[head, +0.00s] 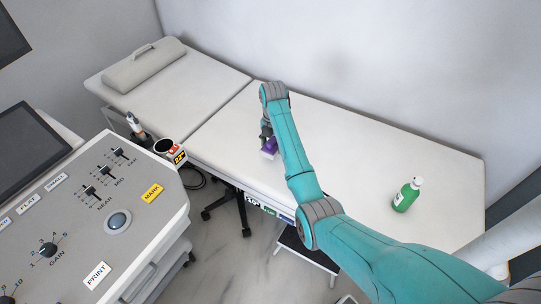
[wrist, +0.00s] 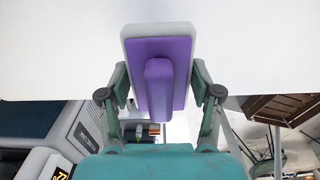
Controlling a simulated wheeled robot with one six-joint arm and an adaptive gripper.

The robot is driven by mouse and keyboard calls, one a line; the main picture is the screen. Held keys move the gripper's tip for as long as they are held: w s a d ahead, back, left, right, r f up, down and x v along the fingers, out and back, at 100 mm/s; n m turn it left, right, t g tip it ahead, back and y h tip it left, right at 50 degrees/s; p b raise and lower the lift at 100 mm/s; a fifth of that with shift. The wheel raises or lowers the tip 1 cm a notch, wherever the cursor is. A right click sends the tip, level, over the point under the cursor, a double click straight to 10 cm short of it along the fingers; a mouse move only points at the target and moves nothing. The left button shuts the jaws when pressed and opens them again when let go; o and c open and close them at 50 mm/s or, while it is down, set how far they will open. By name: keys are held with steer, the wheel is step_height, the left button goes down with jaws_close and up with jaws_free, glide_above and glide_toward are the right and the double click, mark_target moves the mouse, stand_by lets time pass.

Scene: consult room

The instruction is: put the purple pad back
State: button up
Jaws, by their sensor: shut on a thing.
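The purple pad (wrist: 180,50) is a flat purple block with a raised purple grip bar and a pale grey-white layer beneath. In the wrist view my gripper (wrist: 159,80) has one finger on each side of it and is shut on it. In the head view the purple pad (head: 270,146) shows small below my gripper (head: 266,137), beside my teal arm, at the near long edge of the white couch (head: 340,150). My arm hides part of it. I cannot tell whether the pad touches the couch.
A console (head: 130,225) with sliders and knobs stands at the left. A labelled cup (head: 170,150) and a probe-like item (head: 135,124) are beside it. A dark-based stool (head: 240,205) is below.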

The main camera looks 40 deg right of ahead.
steer(key=shift+f, duration=3.1)
steer(key=shift+f, duration=0.1)
steer(key=o, duration=1.1)
steer(key=shift+r, duration=3.85)
